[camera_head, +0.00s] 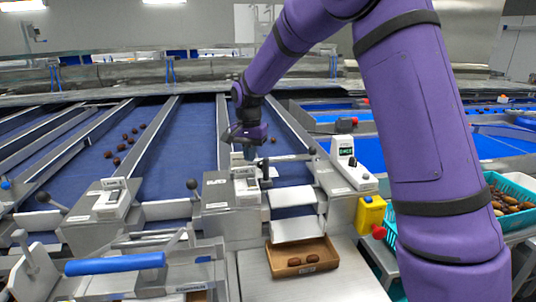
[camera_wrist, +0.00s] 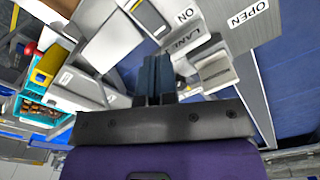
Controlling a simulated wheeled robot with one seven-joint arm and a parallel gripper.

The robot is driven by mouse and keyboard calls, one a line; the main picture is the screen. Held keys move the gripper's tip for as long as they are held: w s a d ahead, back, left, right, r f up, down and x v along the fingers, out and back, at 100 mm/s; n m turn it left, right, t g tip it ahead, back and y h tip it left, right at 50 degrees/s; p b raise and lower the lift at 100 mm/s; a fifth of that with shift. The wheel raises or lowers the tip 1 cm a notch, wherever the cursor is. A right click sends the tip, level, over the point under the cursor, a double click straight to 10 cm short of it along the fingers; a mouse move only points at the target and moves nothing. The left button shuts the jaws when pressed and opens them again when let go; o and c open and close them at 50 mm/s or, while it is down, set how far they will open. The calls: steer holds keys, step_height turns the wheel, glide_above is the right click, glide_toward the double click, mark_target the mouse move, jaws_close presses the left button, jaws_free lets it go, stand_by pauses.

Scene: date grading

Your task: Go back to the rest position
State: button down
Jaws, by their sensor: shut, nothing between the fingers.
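My gripper (camera_head: 250,150) hangs from my purple arm above the middle lane, over the metal housing with the lever. In the wrist view its two dark fingers (camera_wrist: 154,78) are together with nothing between them. Below it stand the lane housing (camera_head: 232,190) and two pale chute plates (camera_head: 294,212). In the wrist view, labels reading "LANE", "ON" and "OPEN" show on the metal parts around the fingers. How far the fingertips are from the housing is hard to tell.
A brown tray (camera_head: 328,256) with a few dates stands below the chute. Dates lie on the blue left lane (camera_head: 150,115). A blue-handled lever (camera_head: 115,263) is front left.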

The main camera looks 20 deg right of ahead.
steer(key=shift+r, duration=0.3)
steer(key=shift+s+r, duration=0.1)
steer(key=shift+r, duration=0.1)
steer(key=s+d+r+n+t, duration=0.1)
steer(key=s+d+r+n, duration=0.1)
steer(key=s+r, duration=0.55)
steer(key=s+d+r+n+t, duration=0.1)
steer(key=s+d+r+n, duration=0.1)
steer(key=s+r, duration=0.55)
steer(key=s+d+f+n+t, duration=0.1)
steer(key=s+n, duration=0.1)
steer(key=s, duration=0.9)
steer(key=s+d+n+t, duration=0.2)
steer(key=s, duration=1)
steer(key=shift+f, duration=0.35)
steer(key=shift+w, duration=0.2)
